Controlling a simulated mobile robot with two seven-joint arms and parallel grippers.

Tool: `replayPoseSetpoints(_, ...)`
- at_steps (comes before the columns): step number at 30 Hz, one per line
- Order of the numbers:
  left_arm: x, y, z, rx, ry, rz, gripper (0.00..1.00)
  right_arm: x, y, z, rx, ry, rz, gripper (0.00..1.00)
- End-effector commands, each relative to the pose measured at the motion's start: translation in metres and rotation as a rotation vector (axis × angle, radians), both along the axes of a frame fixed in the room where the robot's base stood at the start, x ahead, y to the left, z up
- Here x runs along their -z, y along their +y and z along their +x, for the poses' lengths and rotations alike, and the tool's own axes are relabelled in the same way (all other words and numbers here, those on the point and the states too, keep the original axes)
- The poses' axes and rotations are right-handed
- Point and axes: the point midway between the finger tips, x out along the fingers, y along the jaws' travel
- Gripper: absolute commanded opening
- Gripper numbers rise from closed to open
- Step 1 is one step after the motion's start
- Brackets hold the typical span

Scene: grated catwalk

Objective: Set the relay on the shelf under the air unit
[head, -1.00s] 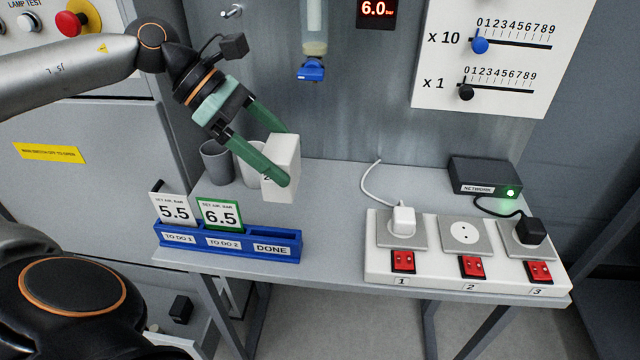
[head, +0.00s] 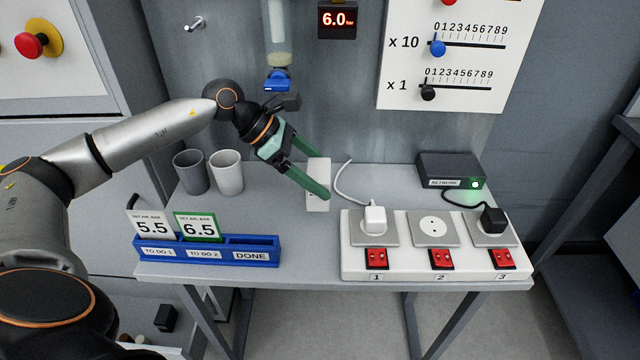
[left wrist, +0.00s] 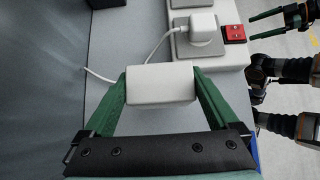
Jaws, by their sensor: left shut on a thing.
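The relay, a white box (head: 319,171), is between the green fingers of my left gripper (head: 318,178), which is shut on it. It is upright at the shelf (head: 285,215), below and a little right of the air unit's clear bowl with blue cap (head: 278,78). I cannot tell whether its bottom touches the shelf. The left wrist view shows the relay (left wrist: 160,84) between both fingertips, a white cable near it. My right gripper (left wrist: 262,28) shows at the upper right of the left wrist view, its green fingers apart and empty; the head view does not show it.
Two grey cups (head: 226,172) stand left of the relay. A blue card holder (head: 206,251) is at the front left. A white socket strip (head: 405,268) with plugs is close on the right, with a black network box (head: 450,172) behind it. The shelf front middle is clear.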

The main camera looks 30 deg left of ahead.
Motion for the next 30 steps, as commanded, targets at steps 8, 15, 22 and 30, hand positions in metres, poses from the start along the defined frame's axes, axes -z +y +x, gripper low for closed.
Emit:
replayPoseSetpoints(8,0.030,-0.002,0.005,-0.001,0.002,0.000,0.23,0.002,0.000,0.000,0.000,0.000,0.000,1.00)
replayPoseSetpoints(15,0.036,-0.002,0.006,-0.001,-0.002,0.000,0.23,0.002,0.000,0.000,-0.001,0.000,-0.001,1.00)
replayPoseSetpoints(22,0.040,-0.001,0.005,-0.001,-0.001,0.000,0.98,0.004,0.000,0.000,0.000,0.000,-0.001,1.00)
replayPoseSetpoints(30,0.039,-0.001,0.005,0.000,0.000,0.000,1.00,0.002,0.000,0.001,0.000,-0.002,-0.001,1.00)
